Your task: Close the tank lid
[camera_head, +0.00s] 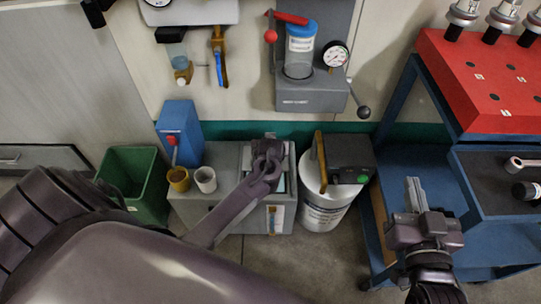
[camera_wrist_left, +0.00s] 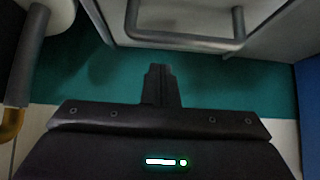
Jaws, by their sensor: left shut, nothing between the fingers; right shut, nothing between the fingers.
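The grey tank (camera_head: 228,160) stands on the floor against the wall, left of a white drum (camera_head: 322,214). My left arm reaches across the tank and covers much of its top, with a pale blue patch showing beside the wrist. I cannot tell the lid's angle. In the left wrist view, a grey panel with a bar handle (camera_wrist_left: 185,42) lies beyond the fingers, apart from them; it may be the lid. My left gripper (camera_wrist_left: 160,72) is shut and empty. My right gripper (camera_head: 413,182) is shut and empty, in front of the blue cart.
A green bin (camera_head: 136,172), blue box (camera_head: 180,128), yellow cup (camera_head: 178,179) and white cup (camera_head: 205,179) are left. A dark device (camera_head: 350,160) is on the drum. The blue cart (camera_head: 448,185) and red rack (camera_head: 485,85) bound the right. Bare floor lies in front.

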